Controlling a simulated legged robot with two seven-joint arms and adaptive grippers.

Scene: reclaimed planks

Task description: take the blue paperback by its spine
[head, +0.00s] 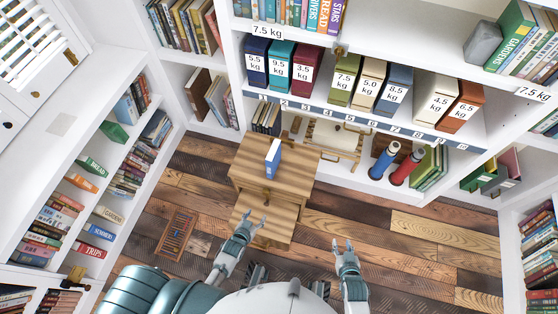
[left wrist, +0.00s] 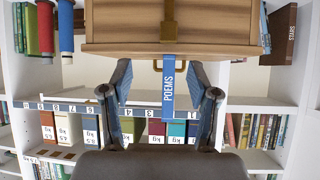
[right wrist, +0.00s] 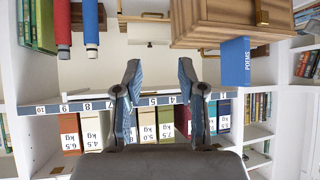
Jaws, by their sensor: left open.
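The blue paperback (head: 273,158) stands upright on top of a wooden cabinet (head: 245,160). In the left wrist view its narrow spine (left wrist: 168,90), marked POEMS, faces me. My left gripper (head: 250,220) is open and empty, short of the paperback on my side. In the left wrist view the spine appears between the spread fingers (left wrist: 160,80), with the book beyond them. My right gripper (head: 342,245) is open and empty, to the right of the cabinet. The paperback also shows in the right wrist view (right wrist: 235,62), right of that gripper's fingers.
Bookshelves (head: 100,130) line the left side. A shelf of weight-labelled binders (head: 345,80) stands behind and right of the cabinet. A blue roll (head: 384,160) and a red roll (head: 405,168) stand low at the right. Plank floor (head: 400,245) is clear at the right.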

